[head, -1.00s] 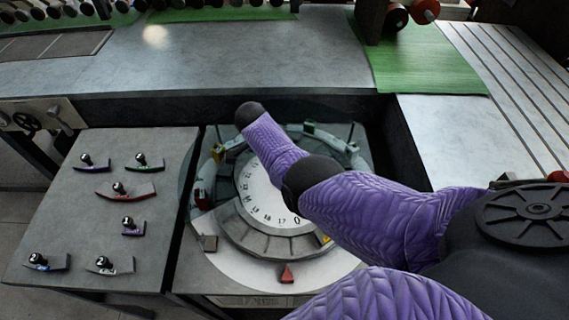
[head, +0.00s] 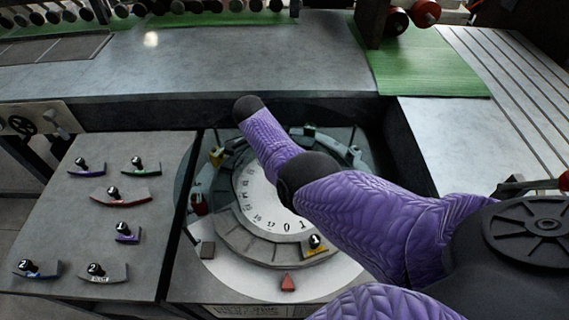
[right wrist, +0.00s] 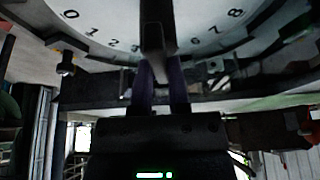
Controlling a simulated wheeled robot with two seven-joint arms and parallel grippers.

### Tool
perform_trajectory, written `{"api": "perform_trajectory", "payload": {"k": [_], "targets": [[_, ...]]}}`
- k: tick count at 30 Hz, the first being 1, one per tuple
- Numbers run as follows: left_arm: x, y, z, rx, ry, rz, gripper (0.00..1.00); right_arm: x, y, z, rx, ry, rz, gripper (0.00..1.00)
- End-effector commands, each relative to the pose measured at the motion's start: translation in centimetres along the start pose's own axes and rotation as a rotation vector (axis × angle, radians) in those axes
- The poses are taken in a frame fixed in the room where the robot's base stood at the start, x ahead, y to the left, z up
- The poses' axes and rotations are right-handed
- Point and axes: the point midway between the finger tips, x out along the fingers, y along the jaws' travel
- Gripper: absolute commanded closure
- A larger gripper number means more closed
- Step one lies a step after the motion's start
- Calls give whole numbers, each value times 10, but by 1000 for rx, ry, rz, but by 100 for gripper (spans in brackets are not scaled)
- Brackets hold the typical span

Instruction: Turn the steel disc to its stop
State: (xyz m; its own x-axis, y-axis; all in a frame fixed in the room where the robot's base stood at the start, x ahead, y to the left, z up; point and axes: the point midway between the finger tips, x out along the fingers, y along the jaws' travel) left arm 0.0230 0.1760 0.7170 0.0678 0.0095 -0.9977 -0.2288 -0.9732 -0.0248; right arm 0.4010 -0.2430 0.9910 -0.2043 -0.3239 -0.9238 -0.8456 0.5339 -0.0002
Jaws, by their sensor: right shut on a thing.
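The steel disc (head: 264,203), pale with numbers around its face, sits inside a grey segmented ring (head: 243,243). My right arm covers much of it in the head view. The 0 stands almost directly above a red triangular marker (head: 288,283) at the front, with the 1 just to its right. In the right wrist view my right gripper (right wrist: 160,72) is shut on a dark upright bar (right wrist: 157,28) in front of the numbered face. In the head view the right gripper is hidden. My left gripper is not in view.
A grey table (head: 100,230) at left bears several curved pieces with black knobs. A yellow-edged piece with a knob (head: 316,243) sits on the ring at front right. A green mat (head: 425,70) lies behind.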

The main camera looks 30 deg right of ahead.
Motion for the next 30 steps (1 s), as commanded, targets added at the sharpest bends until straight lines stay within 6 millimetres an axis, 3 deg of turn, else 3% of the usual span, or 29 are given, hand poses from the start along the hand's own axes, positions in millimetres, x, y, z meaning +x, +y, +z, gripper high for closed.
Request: {"api": "perform_trajectory", "payload": {"k": [9, 10, 15, 24, 30], "targets": [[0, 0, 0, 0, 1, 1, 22, -1, -1, -1, 5, 0, -2, 100], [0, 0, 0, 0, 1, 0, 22, -1, -1, -1, 5, 0, -2, 77], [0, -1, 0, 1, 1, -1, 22, -1, -1, 0, 4, 0, -1, 44], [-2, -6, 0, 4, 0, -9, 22, -5, 0, 0, 2, -1, 0, 44], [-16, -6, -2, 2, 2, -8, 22, -53, -1, -1, 4, -4, -3, 44]]}}
